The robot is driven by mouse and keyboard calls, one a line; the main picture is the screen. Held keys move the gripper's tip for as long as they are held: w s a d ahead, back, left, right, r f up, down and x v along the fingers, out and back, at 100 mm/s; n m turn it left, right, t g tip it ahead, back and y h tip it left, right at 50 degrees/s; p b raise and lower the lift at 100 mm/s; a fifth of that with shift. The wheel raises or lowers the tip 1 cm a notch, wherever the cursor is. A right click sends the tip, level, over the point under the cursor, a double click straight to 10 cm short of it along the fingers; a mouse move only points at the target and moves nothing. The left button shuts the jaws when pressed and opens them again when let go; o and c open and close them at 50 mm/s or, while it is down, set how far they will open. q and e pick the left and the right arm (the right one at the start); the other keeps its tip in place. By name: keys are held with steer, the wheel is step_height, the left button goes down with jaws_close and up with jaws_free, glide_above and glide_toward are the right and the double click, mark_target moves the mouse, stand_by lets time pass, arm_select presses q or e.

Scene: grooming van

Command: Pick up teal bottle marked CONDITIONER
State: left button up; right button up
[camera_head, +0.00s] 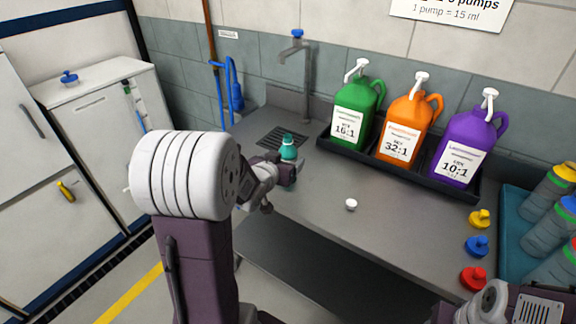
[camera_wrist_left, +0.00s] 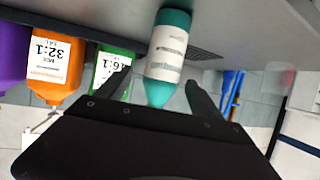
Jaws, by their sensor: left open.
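A teal bottle (camera_head: 288,148) stands on the grey counter near the sink drain, partly hidden behind my left gripper in the head view. In the left wrist view the teal bottle (camera_wrist_left: 167,55) appears upside down with a white label whose print is too small to read. My left gripper (camera_head: 284,178) is open, with its fingers close to the bottle. In the left wrist view the bottle shows between the fingertips of this gripper (camera_wrist_left: 159,78), with gaps on both sides. Part of my right arm shows at the lower right, without its fingers.
Green (camera_head: 358,113), orange (camera_head: 407,122) and purple (camera_head: 468,137) pump jugs stand in a black tray behind. A tap (camera_head: 297,70) rises behind the drain. A white cap (camera_head: 351,204) and coloured pump tops lie on the counter (camera_head: 400,230). A teal crate (camera_head: 520,215) holds bottles at right.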

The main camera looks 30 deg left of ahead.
arm_select(q)
steer(key=shift+x, duration=0.75)
steer(key=x, duration=0.5)
steer(key=shift+w+a, duration=0.1)
steer(key=shift+r, duration=0.1)
steer(key=c, duration=1.6)
steer(key=shift+r, duration=0.1)
